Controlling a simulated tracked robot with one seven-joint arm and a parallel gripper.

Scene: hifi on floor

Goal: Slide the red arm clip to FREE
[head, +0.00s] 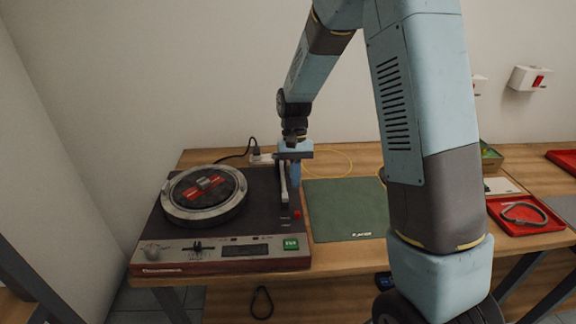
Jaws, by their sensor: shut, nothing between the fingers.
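The turntable (182,228) stands on the left of the wooden bench. Its pale tonearm (284,185) runs along the right side of the deck. A small red piece, which looks like the red arm clip (297,214), sits on the deck's right edge, below the tonearm's front end. Any lettering beside it is too small to read. My gripper (295,184) points down over the deck's right rear part, close beside the tonearm and behind the red piece. Its fingers are shut and hold nothing. I cannot tell whether they touch the tonearm.
A round platter (175,211) with a dark record and red label takes up the deck's left. A green button (290,244) is at the front right. A green mat (345,210) lies right of the turntable. A red tray (500,212) holding a dark loop lies farther right.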

